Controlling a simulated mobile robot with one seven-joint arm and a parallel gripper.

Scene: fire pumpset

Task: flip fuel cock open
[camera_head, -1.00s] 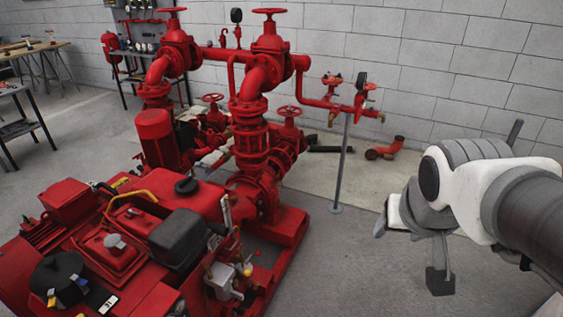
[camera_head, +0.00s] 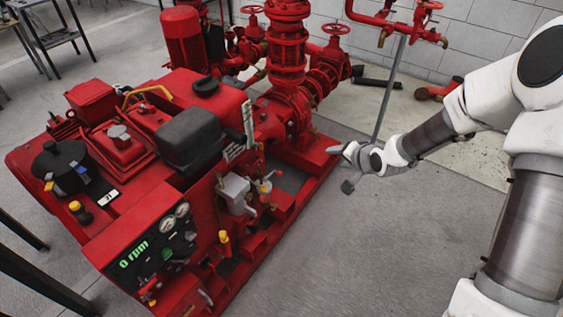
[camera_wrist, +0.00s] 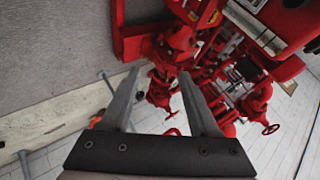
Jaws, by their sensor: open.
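The red pump set's engine (camera_head: 160,150) fills the left and middle of the head view. On its near right side are a grey box (camera_head: 235,192) and a small yellow-topped fitting (camera_head: 265,187). I cannot tell which small part is the fuel cock. My gripper (camera_head: 342,167) is to the right of the engine, apart from it, over the grey floor. In the wrist view my gripper (camera_wrist: 160,75) is open, with nothing between its fingers. Red pipework and valves show beyond them.
A control panel (camera_head: 158,245) with gauges faces the near side of the engine. A thin grey post (camera_head: 390,88) stands behind my gripper. A red elbow pipe (camera_head: 438,89) lies on the floor. The floor (camera_head: 330,260) right of the frame is clear.

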